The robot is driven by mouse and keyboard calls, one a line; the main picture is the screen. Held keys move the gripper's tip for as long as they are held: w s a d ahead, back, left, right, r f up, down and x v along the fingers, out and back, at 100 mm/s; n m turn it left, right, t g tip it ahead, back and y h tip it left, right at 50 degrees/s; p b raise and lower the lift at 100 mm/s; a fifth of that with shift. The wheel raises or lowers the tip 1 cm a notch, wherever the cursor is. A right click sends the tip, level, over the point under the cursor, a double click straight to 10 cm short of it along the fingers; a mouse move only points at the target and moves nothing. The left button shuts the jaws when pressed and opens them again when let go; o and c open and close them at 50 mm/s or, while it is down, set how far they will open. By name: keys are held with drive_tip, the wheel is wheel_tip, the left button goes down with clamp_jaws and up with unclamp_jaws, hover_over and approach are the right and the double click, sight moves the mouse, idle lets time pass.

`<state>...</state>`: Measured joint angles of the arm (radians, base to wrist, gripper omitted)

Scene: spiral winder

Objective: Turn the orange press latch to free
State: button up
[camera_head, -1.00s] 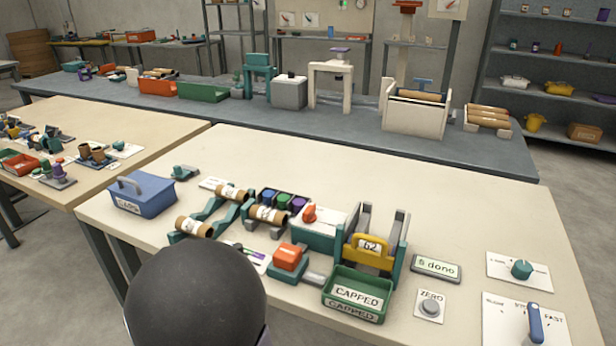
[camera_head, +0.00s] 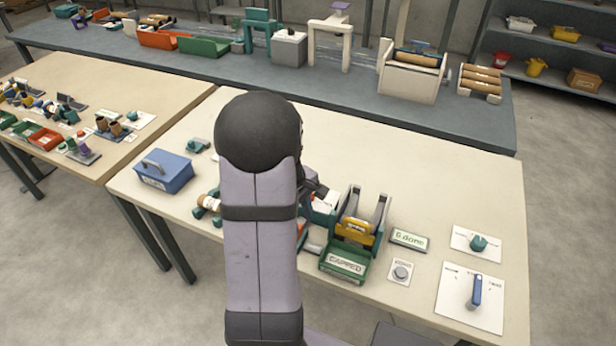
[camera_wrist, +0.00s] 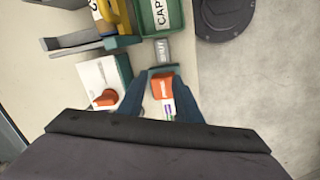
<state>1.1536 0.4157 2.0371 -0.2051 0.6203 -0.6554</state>
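Two orange parts show in the wrist view. One is a pointed orange knob (camera_wrist: 106,98) on a white-topped teal box (camera_wrist: 98,78); its shape suits a turning latch. The other is a blocky orange piece (camera_wrist: 162,86) on a small teal base, with print on its face. My gripper (camera_wrist: 161,92) is open, its two dark blue fingers apart on either side of the blocky piece's line of view. The knob lies left of the left finger. I cannot tell whether anything touches. In the head view my arm hides the knob and most of my gripper.
The green CAPPED bin (camera_head: 343,266) and the yellow-fronted holder (camera_head: 355,230) stand right of my arm. A "6 done" display (camera_head: 409,239), a round button (camera_head: 400,272) and two dials lie further right. A blue box (camera_head: 163,172) stands left.

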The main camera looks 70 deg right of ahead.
drive_tip(key=w+d+r+n+h, duration=0.2)
drive_tip(key=d+n, duration=0.3)
drive_tip(key=n, duration=0.6)
drive_tip(key=w+d+r+n+h, duration=0.1)
drive_tip(key=d+r+n, duration=0.25)
drive_tip(key=n, duration=0.75)
drive_tip(key=shift+t, duration=0.4)
drive_tip(key=shift+p+x, duration=0.45)
drive_tip(key=shift+x, duration=3.75)
drive_tip(key=shift+w+d+r, duration=0.1)
drive_tip(key=shift+w+d, duration=0.1)
drive_tip(key=shift+c, duration=0.7)
clamp_jaws()
